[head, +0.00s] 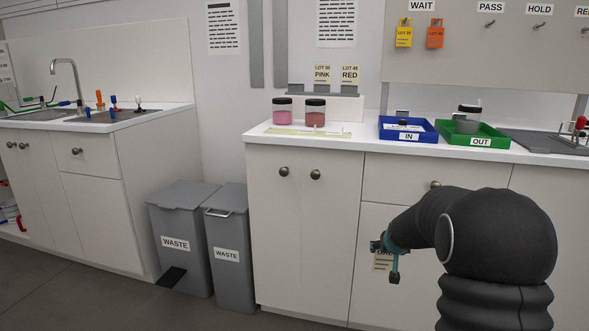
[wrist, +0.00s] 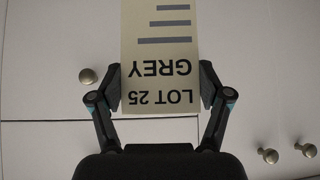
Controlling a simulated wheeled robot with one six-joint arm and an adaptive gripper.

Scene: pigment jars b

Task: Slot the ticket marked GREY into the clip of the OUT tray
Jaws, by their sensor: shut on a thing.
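My gripper (head: 391,258) is in front of the cabinet doors, below the counter. In the wrist view my gripper (wrist: 160,92) is shut on the ticket marked GREY (wrist: 160,45), a cream card reading LOT 25 GREY, upside down there. The ticket (head: 382,264) is partly hidden by my gripper in the head view. The green OUT tray (head: 508,145) stands on the counter, right of the blue IN tray (head: 411,137). A jar with grey contents and a dark lid (head: 467,120) stands in the OUT tray. I cannot make out the OUT tray's clip clearly.
A pink jar (head: 282,111) and a red jar (head: 315,112) stand on the counter at left, with PINK (head: 322,75) and RED (head: 350,75) tickets behind. Yellow (head: 404,33) and orange (head: 435,34) tags hang under WAIT. Two grey waste bins (head: 185,235) (head: 228,240) stand on the floor.

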